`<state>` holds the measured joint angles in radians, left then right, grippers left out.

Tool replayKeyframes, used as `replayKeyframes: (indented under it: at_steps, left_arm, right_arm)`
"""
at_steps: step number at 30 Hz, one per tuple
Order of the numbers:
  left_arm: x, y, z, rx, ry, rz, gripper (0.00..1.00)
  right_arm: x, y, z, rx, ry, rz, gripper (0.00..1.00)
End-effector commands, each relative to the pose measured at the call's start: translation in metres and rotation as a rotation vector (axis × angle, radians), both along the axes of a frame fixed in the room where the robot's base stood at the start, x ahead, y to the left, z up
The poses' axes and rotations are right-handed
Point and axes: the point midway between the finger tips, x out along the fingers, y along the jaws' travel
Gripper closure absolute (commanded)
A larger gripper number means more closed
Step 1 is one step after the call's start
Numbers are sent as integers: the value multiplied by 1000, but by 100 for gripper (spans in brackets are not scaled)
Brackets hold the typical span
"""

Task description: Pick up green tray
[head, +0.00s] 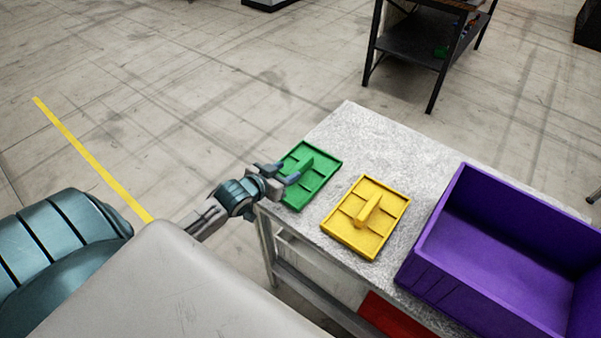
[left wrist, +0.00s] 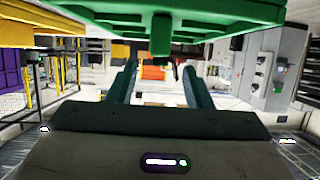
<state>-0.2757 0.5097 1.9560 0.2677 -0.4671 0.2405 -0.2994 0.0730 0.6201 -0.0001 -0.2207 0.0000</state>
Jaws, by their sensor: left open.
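The green tray (head: 319,184) lies on the left corner of the grey-topped table, with divided compartments and a raised central handle. My left gripper (head: 281,172) is open at the tray's left side, its fingers overlapping the tray's near-left edge in the head view. In the left wrist view the green tray (left wrist: 215,14) fills the top, its handle sticking down in the picture. The open fingers of my left gripper (left wrist: 160,85) lie below the handle there, with nothing between them. I cannot tell whether they touch the tray. My right gripper is not in view.
A yellow tray (head: 352,238) of the same kind lies right of the green one. A large purple bin (head: 440,262) stands at the table's right. The table top (head: 385,140) is clear behind the trays. A dark shelf unit (head: 412,40) stands farther back.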

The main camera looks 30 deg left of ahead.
Motion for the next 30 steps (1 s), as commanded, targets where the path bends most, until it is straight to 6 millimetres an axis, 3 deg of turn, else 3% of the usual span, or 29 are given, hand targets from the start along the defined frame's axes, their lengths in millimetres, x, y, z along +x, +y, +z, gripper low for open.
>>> replayKeyframes:
  at_steps: [15,24,25,30]
  left_arm:
    - [49,-6,-22,-3,0,1,55]
    - [54,-6,-26,1,1,-1,55]
    - [54,-6,-26,1,1,-1,56]
    - [54,-6,-26,1,1,-1,90]
  right_arm:
    - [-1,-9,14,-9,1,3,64]
    - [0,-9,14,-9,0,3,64]
    - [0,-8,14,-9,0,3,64]
    - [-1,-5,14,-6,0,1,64]
